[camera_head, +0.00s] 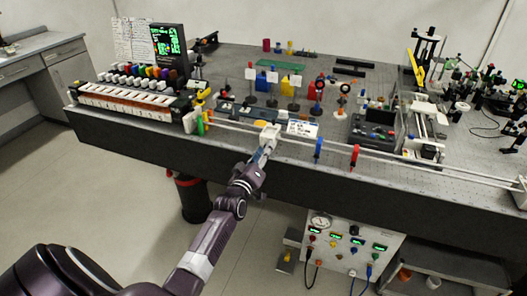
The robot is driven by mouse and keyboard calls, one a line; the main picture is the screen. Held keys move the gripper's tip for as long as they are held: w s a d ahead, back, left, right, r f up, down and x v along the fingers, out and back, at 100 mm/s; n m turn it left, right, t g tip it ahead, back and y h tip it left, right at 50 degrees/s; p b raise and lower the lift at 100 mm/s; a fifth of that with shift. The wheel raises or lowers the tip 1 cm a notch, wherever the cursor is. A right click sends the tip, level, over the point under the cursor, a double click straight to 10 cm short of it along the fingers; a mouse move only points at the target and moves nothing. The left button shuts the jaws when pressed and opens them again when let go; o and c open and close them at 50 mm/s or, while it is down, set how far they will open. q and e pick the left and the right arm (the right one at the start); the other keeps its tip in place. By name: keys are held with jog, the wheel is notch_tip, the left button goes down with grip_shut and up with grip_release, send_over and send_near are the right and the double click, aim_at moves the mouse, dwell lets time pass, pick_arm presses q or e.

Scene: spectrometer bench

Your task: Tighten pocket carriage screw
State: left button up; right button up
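A small white block (270,133), which looks like the carriage, sits on the pale rail (337,148) along the front edge of the bench. My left arm reaches up from the lower left, and my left gripper (265,151) is at the near side of this block, touching it or very close. The fingers are too small and too close to the block to show whether they are open or shut. No screw can be made out; it is too small or hidden by the gripper. My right gripper is not in view.
Green (200,125), blue (318,148) and red (354,156) discs stand along the rail. Behind are a keyboard-like rack (135,104), a dark screen (169,46) and optics posts. An instrument panel (345,245) stands below the bench. The floor at left is clear.

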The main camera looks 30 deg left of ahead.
pick_arm(q)
jog(key=v, duration=1.2)
jog(key=shift+f, duration=0.1)
jog(key=s+d+f+m+g+h, duration=0.1)
jog(key=s+d+f+m+g, duration=0.25)
jog(key=f, duration=0.85)
jog(key=s+d+f+m+g+h, duration=0.15)
jog(key=s+d+f, duration=0.35)
jog(key=f, duration=0.7)
jog(key=s+d+f+m+g+h, duration=0.1)
jog(key=s+d+f+m+g, duration=0.15)
jog(key=s+f, duration=0.65)
jog(key=s+d+f+m+g, duration=0.1)
jog(key=s+f+m+g, duration=0.1)
jog(key=s+f, duration=0.5)
jog(key=s+d+f+m+g, duration=0.2)
jog(key=s+f+g, duration=0.2)
jog(key=s, duration=0.9)
jog(key=s+d+f+m+g, duration=0.2)
jog(key=s+f+g, duration=0.1)
jog(key=s+f, duration=0.7)
jog(key=shift+s+h, duration=0.45)
jog(key=shift+s, duration=0.2)
jog(key=shift+d+f, duration=0.1)
jog(key=shift+d, duration=0.05)
